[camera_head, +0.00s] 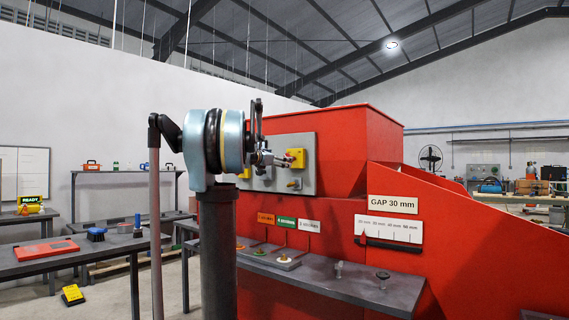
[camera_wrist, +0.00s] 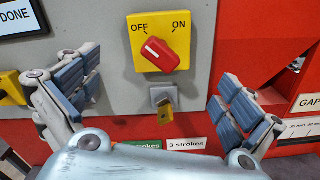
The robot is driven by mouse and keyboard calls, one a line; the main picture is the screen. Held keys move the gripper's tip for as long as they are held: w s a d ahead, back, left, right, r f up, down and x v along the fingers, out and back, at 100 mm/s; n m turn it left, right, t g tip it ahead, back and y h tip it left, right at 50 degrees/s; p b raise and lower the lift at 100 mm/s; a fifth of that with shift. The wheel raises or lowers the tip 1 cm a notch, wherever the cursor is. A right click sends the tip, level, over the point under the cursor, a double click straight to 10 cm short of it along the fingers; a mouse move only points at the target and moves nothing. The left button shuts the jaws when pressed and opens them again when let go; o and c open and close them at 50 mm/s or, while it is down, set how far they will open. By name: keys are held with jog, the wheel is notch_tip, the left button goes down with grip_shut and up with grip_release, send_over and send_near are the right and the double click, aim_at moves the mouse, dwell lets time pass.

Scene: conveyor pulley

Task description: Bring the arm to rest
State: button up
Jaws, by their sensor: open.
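My gripper (camera_wrist: 158,92) is open and empty in the wrist view, its two padded fingers wide apart on either side of a red rotary switch (camera_wrist: 166,54). The switch sits on a yellow plate marked OFF and ON, and its white mark lies toward the OFF side. Below it is a grey lock with a brass piece (camera_wrist: 166,108) hanging down. In the head view my gripper (camera_head: 262,135) is in front of the grey control panel (camera_head: 308,180) on the red machine. I cannot tell the gap to the panel.
A dark shelf (camera_head: 340,284) with pegs and small parts juts out below the panel. A GAP 30 mm sign (camera_head: 393,204) is on the machine's right. A dark table (camera_head: 60,263) with a red case (camera_head: 46,249) stands at the left. Floor shows between the left tables.

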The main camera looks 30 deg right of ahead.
jog(key=s+a+f+m+g+y, duration=0.1)
jog(key=s+a+f+m+y, duration=0.4)
jog(key=s+a+f, duration=0.8)
jog(key=s+a+f+m+g+y, duration=0.2)
jog(key=s+a+f+m+y, duration=0.4)
jog(key=s+a+f, duration=0.7)
jog(key=s+a+f+m+g+y, duration=0.1)
jog(key=s+a+f+m+y, duration=0.4)
jog(key=s+a+f, duration=0.8)
jog(key=a+f+m, duration=0.2)
jog(key=a+f, duration=0.4)
jog(key=f, duration=0.9)
jog(key=shift+s+f+m+g+y, duration=0.2)
jog(key=shift+f+m+g+y, duration=0.1)
jog(key=shift+m+g, duration=0.1)
jog(key=shift+w+f, duration=0.15)
jog(key=shift+w, duration=0.3)
